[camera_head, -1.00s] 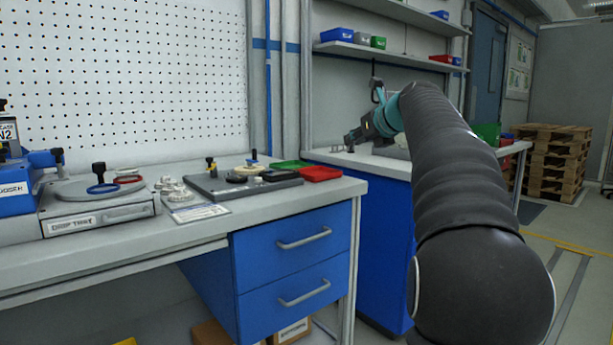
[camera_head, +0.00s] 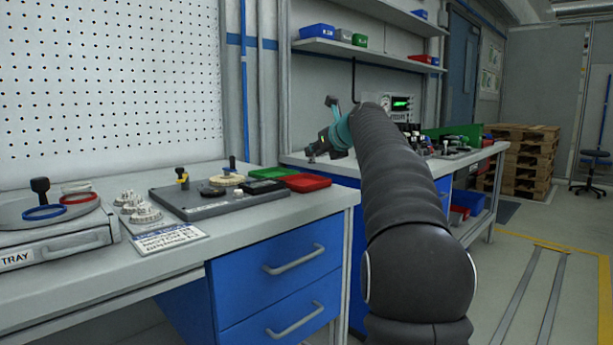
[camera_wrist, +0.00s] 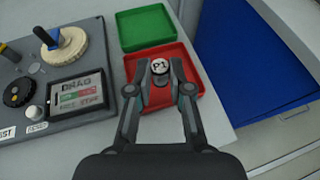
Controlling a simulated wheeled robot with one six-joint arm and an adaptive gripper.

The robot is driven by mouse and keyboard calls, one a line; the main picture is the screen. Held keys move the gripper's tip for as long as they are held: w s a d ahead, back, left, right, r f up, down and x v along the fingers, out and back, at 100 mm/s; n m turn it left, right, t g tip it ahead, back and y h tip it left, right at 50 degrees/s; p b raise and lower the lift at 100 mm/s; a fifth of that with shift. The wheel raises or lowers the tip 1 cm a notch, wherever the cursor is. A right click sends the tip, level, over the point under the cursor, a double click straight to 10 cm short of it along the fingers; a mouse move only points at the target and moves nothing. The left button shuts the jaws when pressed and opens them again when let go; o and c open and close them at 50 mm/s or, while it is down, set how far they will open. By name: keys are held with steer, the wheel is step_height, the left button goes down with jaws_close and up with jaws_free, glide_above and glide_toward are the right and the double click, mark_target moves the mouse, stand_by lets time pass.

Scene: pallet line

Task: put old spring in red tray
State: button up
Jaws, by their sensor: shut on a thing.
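The red tray (camera_head: 306,182) lies at the right end of the left bench. In the wrist view, the red tray (camera_wrist: 190,89) is behind and under my gripper (camera_wrist: 160,67). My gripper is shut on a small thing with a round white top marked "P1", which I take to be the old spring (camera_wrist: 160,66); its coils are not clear. The held thing shows against the tray's floor, apparently above it; the height is hard to judge. In the head view my gripper (camera_head: 314,153) is above the bench end, and the held thing is too small to make out.
A green tray (camera_wrist: 146,27) adjoins the red one. A grey board (camera_head: 215,196) with a small display, a spool and knobs stands to its left. The bench edge drops off just right of the tray, above blue drawers (camera_head: 275,265). A second bench stands behind.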

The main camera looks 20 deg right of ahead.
steer(key=x, duration=0.3)
steer(key=f+x, duration=0.1)
steer(key=x, duration=0.2)
steer(key=shift+s, duration=0.25)
steer(key=shift+f+b, duration=1.1)
steer(key=shift+f, duration=0.75)
steer(key=shift+f, duration=0.1)
steer(key=o, duration=0.8)
steer(key=shift+o, duration=0.2)
steer(key=v, duration=1.2)
